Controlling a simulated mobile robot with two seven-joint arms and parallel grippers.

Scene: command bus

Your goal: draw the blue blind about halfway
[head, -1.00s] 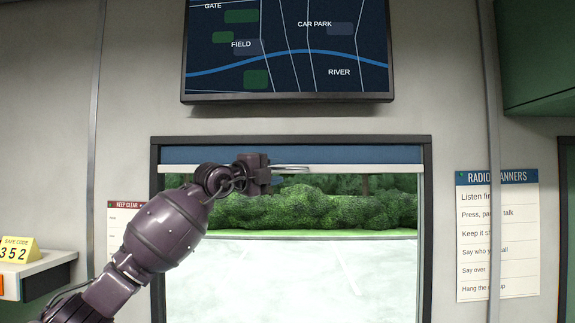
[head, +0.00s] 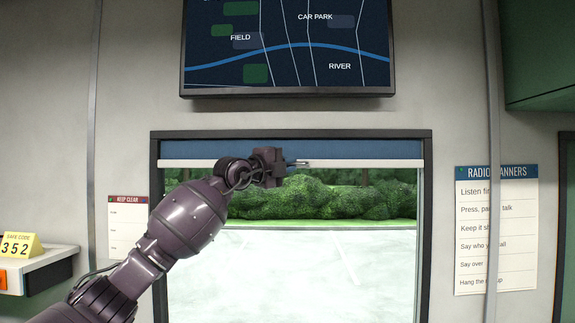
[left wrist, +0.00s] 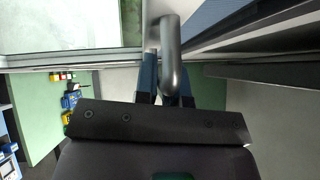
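The blue blind (head: 360,149) is a short strip at the top of the window, with a pale bar (head: 370,163) along its lower edge. My left gripper (head: 300,163) is at this bar, near the middle of the window. In the left wrist view, a grey metal handle (left wrist: 170,50) lies between the two dark blue fingers, which sit close on both sides of it, so they look shut on it. The blind's blue cloth (left wrist: 225,14) shows at the top right there. My right gripper is not in view.
A dark window frame (head: 427,240) surrounds the pane, with hedge outside. A map screen (head: 290,91) hangs above. A shelf with a yellow code card (head: 20,246) is at left. A radio poster (head: 496,230) and a green cabinet (head: 540,55) are at right.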

